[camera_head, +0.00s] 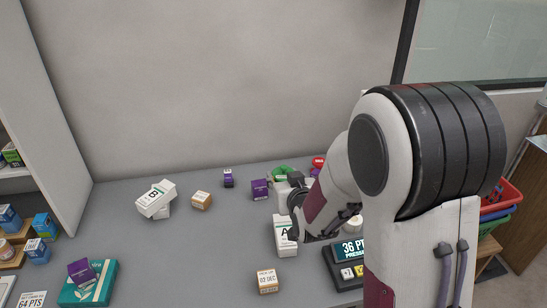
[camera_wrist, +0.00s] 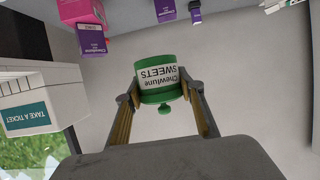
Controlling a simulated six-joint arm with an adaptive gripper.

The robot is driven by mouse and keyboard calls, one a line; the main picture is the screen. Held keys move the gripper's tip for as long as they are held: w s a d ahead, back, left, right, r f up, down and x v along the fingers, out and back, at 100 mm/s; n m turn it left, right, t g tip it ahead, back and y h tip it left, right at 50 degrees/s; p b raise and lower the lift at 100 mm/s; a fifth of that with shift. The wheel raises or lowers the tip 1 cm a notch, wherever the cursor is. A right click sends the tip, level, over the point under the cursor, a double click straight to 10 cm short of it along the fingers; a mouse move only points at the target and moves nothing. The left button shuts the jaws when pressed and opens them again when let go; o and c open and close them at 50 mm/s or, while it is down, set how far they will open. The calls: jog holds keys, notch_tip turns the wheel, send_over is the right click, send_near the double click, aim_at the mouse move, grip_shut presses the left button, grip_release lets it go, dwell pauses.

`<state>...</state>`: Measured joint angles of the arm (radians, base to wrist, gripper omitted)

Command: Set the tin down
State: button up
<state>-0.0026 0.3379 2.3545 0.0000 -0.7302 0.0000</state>
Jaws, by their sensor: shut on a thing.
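The tin is green with a white label reading "Chewtune SWEETS". It is in the wrist view (camera_wrist: 157,92), between the two fingers of my gripper (camera_wrist: 160,88), which are shut on its sides. Its lettering appears upside down there. In the head view a green part of the tin (camera_head: 281,174) shows near the back of the counter, left of my forearm. My gripper (camera_head: 297,192) is partly hidden there by my arm. Whether the tin's base touches anything cannot be told.
The grey counter (camera_head: 215,245) has clear room in its middle. A white box marked A (camera_head: 284,238) lies near my gripper. White boxes marked B (camera_head: 157,199), a tan box (camera_head: 202,200) and purple boxes (camera_head: 260,189) stand around.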

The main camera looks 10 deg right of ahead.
jog(key=shift+f, duration=0.5)
jog(key=f, duration=0.1)
jog(key=w+f, duration=0.1)
jog(key=shift+a+f, duration=0.15)
jog(key=shift+f, duration=0.25)
jog(key=w+d+f+m+h, duration=0.2)
jog(key=w+d+f, duration=0.1)
jog(key=w, duration=0.4)
jog(key=w+d+f+m+g+h, duration=0.1)
jog(key=w+d+f+m+h, duration=0.1)
jog(key=w, duration=0.5)
jog(key=w+d+f+m+h, duration=0.1)
jog(key=w+d+f, duration=0.3)
jog(key=w, duration=0.4)
jog(key=shift+f+m+g+h, duration=0.15)
jog(key=shift+m+g+h, duration=0.25)
jog(key=shift+h, duration=0.4)
jog(key=shift+w+d+r+m+h, duration=0.15)
jog(key=shift+w+d+r, duration=0.2)
jog(key=shift+w+r, duration=0.25)
jog(key=shift+w+d+r+m+h, duration=0.15)
jog(key=shift+w+d+r, duration=0.15)
jog(key=shift+w+r, duration=0.25)
jog(key=shift+f, duration=0.2)
